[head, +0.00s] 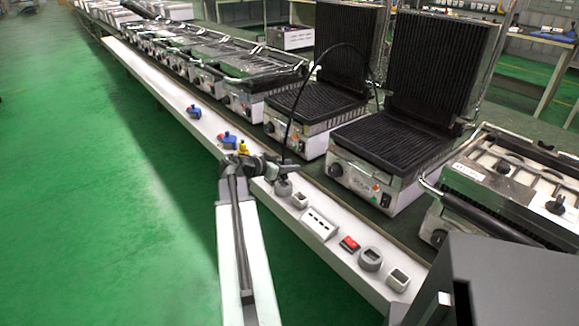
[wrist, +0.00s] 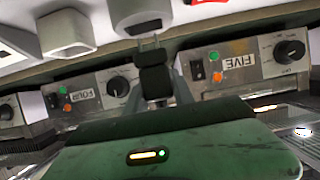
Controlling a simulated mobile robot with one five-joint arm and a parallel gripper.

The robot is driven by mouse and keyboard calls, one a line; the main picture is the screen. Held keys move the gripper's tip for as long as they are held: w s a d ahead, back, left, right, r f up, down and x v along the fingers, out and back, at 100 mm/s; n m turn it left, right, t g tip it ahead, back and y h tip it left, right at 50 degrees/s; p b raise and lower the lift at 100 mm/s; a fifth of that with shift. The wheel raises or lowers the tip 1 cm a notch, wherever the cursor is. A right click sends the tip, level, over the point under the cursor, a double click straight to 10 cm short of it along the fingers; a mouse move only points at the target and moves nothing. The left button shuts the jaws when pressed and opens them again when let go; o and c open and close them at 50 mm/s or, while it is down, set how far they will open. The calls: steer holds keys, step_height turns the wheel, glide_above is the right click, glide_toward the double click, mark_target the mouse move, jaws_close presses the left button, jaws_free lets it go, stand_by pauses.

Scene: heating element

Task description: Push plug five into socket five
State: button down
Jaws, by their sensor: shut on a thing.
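My gripper (head: 284,170) is over the white ledge at the front of the grills. In the wrist view my gripper (wrist: 156,84) is shut on a dark plug (wrist: 154,60). The plug's two thin prongs point toward a grey round socket (wrist: 140,14) and look close to it. A gap appears to separate the prong tips from the socket, and the socket's face is seen edge-on. In the head view the round socket (head: 283,188) sits just below my gripper, and the plug is too small to make out. A black cable (head: 290,110) arcs up from the gripper area.
A grey square socket (wrist: 66,34) is beside the round one; a red part (wrist: 205,2) is on the other side. Grills labelled FOUR (wrist: 80,95) and FIVE (wrist: 238,62) appear upside down.

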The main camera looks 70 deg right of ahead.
steer(key=shift+f+b, duration=1.95)
steer(key=shift+f, duration=0.15)
steer(key=c, duration=1)
jaws_free()
steer(key=shift+r, duration=0.1)
steer(key=p+v, duration=0.3)
steer(key=v, duration=0.3)
steer(key=shift+w+a+r, duration=0.1)
steer(key=shift+a+r, duration=0.2)
steer(key=shift+w+a+r, duration=0.1)
steer(key=shift+w+a, duration=0.15)
steer(key=shift+a, duration=0.1)
